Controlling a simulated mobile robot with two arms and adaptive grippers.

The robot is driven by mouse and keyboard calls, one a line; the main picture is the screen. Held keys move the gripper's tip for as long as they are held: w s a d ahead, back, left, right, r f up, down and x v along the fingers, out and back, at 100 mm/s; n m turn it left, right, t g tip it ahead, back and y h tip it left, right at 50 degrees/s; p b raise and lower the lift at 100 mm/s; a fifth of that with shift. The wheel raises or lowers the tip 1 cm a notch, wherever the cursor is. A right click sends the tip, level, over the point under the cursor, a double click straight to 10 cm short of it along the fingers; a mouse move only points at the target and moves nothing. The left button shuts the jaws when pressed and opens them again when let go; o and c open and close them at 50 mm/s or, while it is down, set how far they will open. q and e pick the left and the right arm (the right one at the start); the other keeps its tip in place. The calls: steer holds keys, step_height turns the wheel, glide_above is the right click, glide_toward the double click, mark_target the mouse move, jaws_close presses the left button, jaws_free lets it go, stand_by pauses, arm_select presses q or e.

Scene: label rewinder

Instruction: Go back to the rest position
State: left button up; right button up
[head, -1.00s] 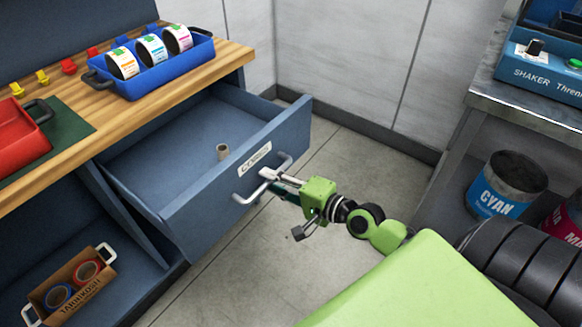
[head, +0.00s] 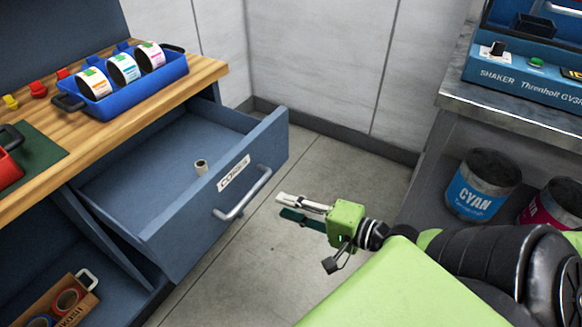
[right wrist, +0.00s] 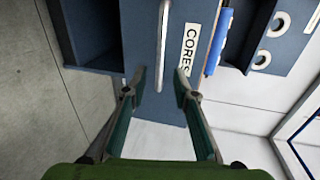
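My right gripper (head: 290,207) is in front of the open drawer, a little right of its handle and apart from it. In the right wrist view my right gripper (right wrist: 158,80) has its two fingers spread with nothing between them. The drawer handle (head: 243,194) is a pale bar on the blue drawer front, beside a label reading CORES. The handle (right wrist: 163,45) shows ahead of the fingertips in the right wrist view. The drawer (head: 160,235) stands pulled out with one small core (head: 201,167) inside. My left gripper is not in view.
A blue tray (head: 130,105) with several label rolls sits on the wooden bench top (head: 205,80). A box of tape rolls (head: 72,302) is on the lower shelf. At right, a metal table (head: 520,112) bears the shaker, with paint cans (head: 483,185) below. Floor between is clear.

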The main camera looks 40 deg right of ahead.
steer(key=shift+s, duration=0.1)
stand_by(0.6)
